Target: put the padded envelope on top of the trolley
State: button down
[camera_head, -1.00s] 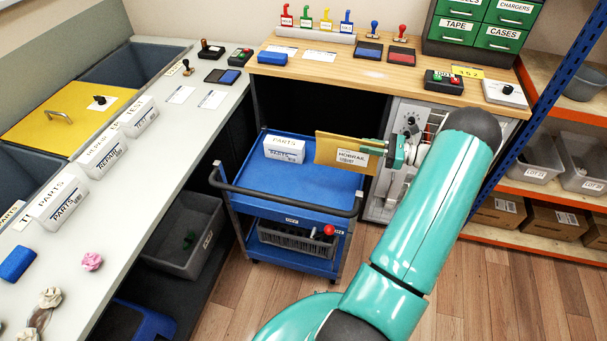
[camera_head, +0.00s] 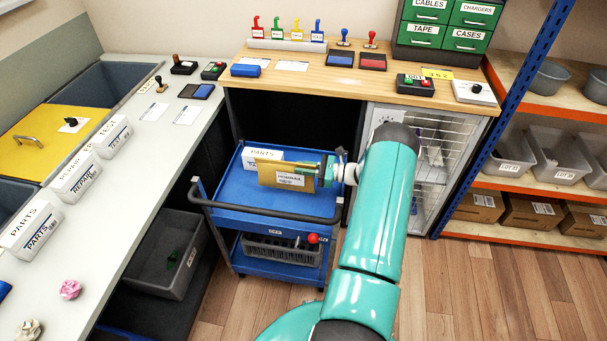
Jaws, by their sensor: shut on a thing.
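The padded envelope (camera_head: 272,171) is yellow-brown with a white printed label. My gripper (camera_head: 322,172) is shut on its right end and holds it upright on edge over the trolley. The blue trolley (camera_head: 232,188) stands in front of the wooden bench, with a dark push handle along its near side. The envelope hides part of the trolley's top and part of a white PARTS box. Whether the envelope's lower edge touches the trolley top cannot be told.
The white PARTS box (camera_head: 262,154) stands at the back of the trolley top. A grey crate (camera_head: 272,250) with a red-knobbed item is on the lower shelf. Free blue surface lies left and in front of the envelope.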

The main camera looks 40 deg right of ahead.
jog(key=shift+w+f, duration=0.1)
jog(key=shift+f, duration=1.6)
jog(key=c, duration=1.3)
grip_release()
